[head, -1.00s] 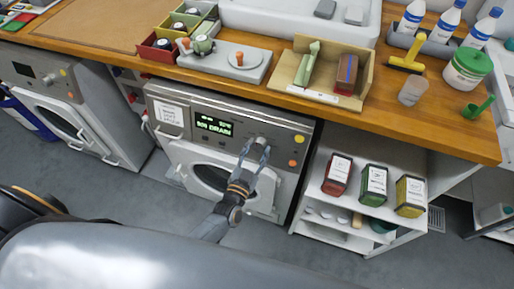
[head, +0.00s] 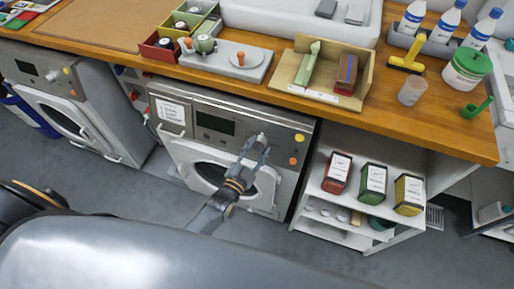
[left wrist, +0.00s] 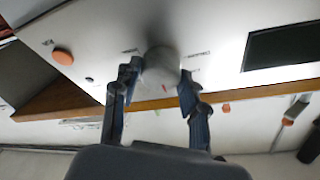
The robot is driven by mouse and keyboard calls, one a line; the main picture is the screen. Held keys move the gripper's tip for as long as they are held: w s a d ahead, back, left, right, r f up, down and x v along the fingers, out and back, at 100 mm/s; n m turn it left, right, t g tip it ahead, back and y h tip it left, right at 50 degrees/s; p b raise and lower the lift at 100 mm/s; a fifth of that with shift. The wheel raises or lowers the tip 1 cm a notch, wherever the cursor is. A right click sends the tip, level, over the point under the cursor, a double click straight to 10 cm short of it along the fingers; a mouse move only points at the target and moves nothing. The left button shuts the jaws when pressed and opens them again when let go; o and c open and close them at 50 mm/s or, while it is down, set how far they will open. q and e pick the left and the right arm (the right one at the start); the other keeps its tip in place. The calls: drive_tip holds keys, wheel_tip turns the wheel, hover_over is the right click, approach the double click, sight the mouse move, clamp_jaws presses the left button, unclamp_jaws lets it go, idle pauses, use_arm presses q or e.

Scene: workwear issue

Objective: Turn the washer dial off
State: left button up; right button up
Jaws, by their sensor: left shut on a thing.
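The washer (head: 270,128) under the wooden counter has a dark, blank display (head: 215,123) on its panel. Its dial (head: 261,137) is right of the display, mostly hidden by my left gripper (head: 258,146) in the head view. In the left wrist view, the round grey dial (left wrist: 160,72) sits between the two fingers of my left gripper (left wrist: 160,84), which is shut on it. A small red mark shows on the dial. The display also shows in the left wrist view (left wrist: 282,46). My right gripper is not in view.
An orange button (head: 293,161) sits below and right of the dial. A second washer (head: 70,95) stands at the left. A white shelf (head: 327,200) with red, green and yellow containers stands at the right. The counter edge (head: 300,103) runs just above the panel.

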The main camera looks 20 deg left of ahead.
use_arm(q)
drive_tip(key=o, duration=1.1)
drive_tip(key=shift+o, duration=0.2)
drive_tip(key=s+a, duration=0.2)
drive_tip(key=s, duration=1)
drive_tip(key=shift+w, duration=0.1)
